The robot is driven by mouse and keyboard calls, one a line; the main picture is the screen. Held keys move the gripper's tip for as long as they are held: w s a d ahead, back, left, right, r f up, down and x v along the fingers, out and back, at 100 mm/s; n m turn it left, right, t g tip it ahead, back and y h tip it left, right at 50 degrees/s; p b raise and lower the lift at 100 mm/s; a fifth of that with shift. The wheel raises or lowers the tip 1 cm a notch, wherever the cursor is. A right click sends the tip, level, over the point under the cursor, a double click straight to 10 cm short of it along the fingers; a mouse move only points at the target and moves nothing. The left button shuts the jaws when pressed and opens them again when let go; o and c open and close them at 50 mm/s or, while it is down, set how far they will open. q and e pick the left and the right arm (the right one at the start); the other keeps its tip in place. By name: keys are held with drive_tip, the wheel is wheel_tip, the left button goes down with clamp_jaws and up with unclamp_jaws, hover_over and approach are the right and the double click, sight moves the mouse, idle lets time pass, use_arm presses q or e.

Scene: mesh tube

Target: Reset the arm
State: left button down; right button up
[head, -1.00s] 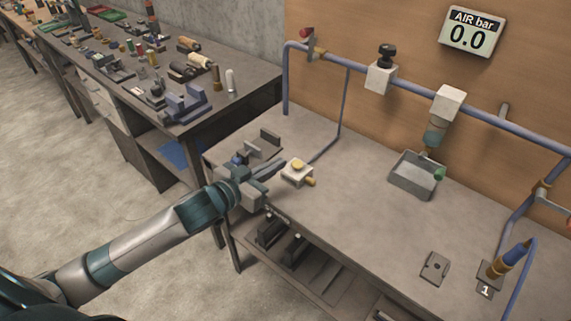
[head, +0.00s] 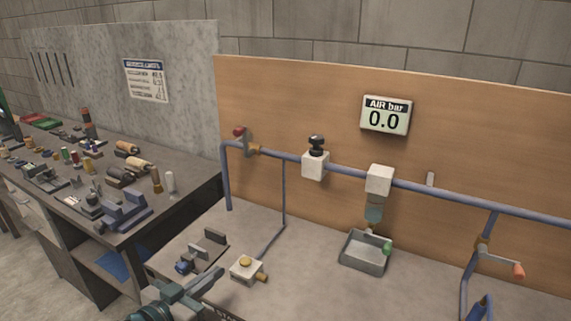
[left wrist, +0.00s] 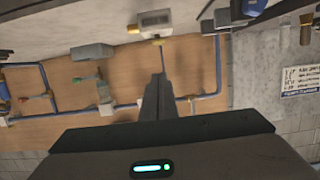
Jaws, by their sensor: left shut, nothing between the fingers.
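My left gripper (head: 205,279) shows at the bottom of the head view, its fingers pointing right over the near left part of the workbench (head: 320,284). Its fingers are together and hold nothing. A white block with a yellow button (head: 246,268) sits on the bench just right of the fingertips, apart from them as far as I can tell. In the left wrist view the shut fingers (left wrist: 157,82) point toward the wooden panel (left wrist: 190,75). My right gripper is not in view.
A blue pipe (head: 420,187) with valves runs along the panel. A grey tray (head: 364,254) stands below the pipe's filter. A clamp fixture (head: 200,252) sits at the bench's left. A cluttered second table (head: 95,195) stands further left.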

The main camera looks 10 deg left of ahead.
use_arm(q)
drive_tip(key=s+f+n+g+y, duration=0.2)
drive_tip(key=s+f+g+y, duration=0.2)
drive_tip(key=s+f, duration=0.9)
drive_tip(key=s+d+f+g+y, duration=0.1)
drive_tip(key=s+f+g, duration=0.35)
drive_tip(key=s, duration=0.45)
drive_tip(key=s+f+g, duration=0.3)
drive_tip(key=s+f, duration=0.3)
drive_tip(key=s, duration=0.2)
wheel_tip(320, 180, down, 29)
drive_tip(key=s, duration=0.2)
drive_tip(key=s+a+f+g, duration=0.2)
drive_tip(key=s+f, duration=1.5)
drive_tip(key=shift+s+a+b, duration=0.2)
drive_tip(key=shift+a+b, duration=0.2)
drive_tip(key=shift+b, duration=0.05)
